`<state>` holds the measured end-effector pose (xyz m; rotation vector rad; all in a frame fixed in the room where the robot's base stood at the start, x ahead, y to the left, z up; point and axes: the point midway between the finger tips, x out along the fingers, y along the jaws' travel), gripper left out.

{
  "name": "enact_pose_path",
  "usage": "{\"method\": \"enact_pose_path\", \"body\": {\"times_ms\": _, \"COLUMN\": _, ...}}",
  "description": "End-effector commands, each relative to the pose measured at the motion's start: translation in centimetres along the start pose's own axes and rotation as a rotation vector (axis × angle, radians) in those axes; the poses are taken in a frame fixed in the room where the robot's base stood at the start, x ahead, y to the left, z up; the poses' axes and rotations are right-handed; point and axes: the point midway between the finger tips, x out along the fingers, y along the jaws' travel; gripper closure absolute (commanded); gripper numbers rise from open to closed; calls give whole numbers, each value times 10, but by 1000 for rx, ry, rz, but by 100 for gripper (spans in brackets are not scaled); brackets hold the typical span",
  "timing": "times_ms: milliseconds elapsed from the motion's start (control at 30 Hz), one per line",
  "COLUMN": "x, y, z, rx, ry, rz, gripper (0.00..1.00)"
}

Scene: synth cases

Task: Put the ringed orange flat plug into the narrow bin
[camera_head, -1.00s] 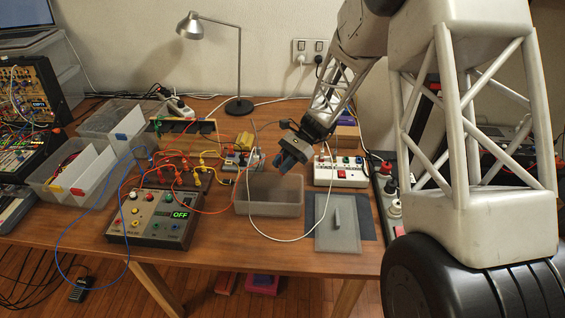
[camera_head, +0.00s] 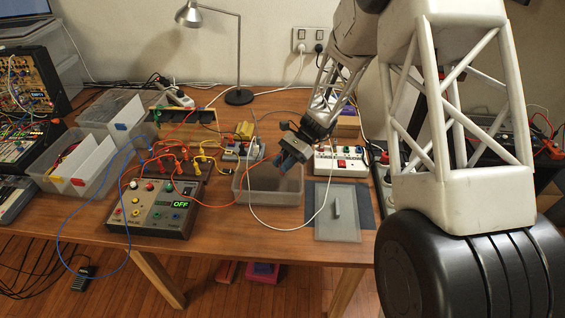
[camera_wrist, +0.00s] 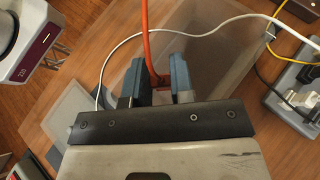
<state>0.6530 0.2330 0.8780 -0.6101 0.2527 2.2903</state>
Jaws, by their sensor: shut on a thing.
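My gripper (camera_head: 284,163) is over the back right part of a clear, open bin (camera_head: 268,198), pointing down. In the wrist view my gripper (camera_wrist: 157,78) has its two blue fingers closed around a small orange-red plug (camera_wrist: 161,83). An orange cable (camera_wrist: 145,30) runs up from between the fingers. The plug is mostly hidden by the fingers, and I cannot make out a ring on it. In the head view the orange cable (camera_head: 222,206) loops across toward the gripper. The bin also shows as a translucent shape in the wrist view (camera_wrist: 215,55).
A grey lid (camera_head: 337,222) lies right of the bin. A control box reading OFF (camera_head: 150,215) stands at left, and a white socket unit (camera_head: 340,165) behind the lid. A white cable (camera_head: 250,212) loops over the bin's front. Divided clear bins (camera_head: 72,180) stand far left.

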Motion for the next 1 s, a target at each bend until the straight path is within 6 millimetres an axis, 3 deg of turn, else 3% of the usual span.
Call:
{"method": "enact_pose_path", "body": {"times_ms": 67, "x": 0, "y": 0, "z": 0, "rx": 0, "ry": 0, "rz": 0, "gripper": 100}}
{"method": "enact_pose_path", "body": {"times_ms": 100, "x": 0, "y": 0, "z": 0, "rx": 0, "ry": 0, "rz": 0, "gripper": 75}}
{"method": "enact_pose_path", "body": {"times_ms": 300, "x": 0, "y": 0, "z": 0, "rx": 0, "ry": 0, "rz": 0, "gripper": 48}}
{"method": "enact_pose_path", "body": {"times_ms": 667, "x": -3, "y": 0, "z": 0, "rx": 0, "ry": 0, "rz": 0, "gripper": 48}}
{"method": "enact_pose_path", "body": {"times_ms": 1000, "x": -34, "y": 0, "z": 0, "rx": 0, "ry": 0, "rz": -2, "gripper": 48}}
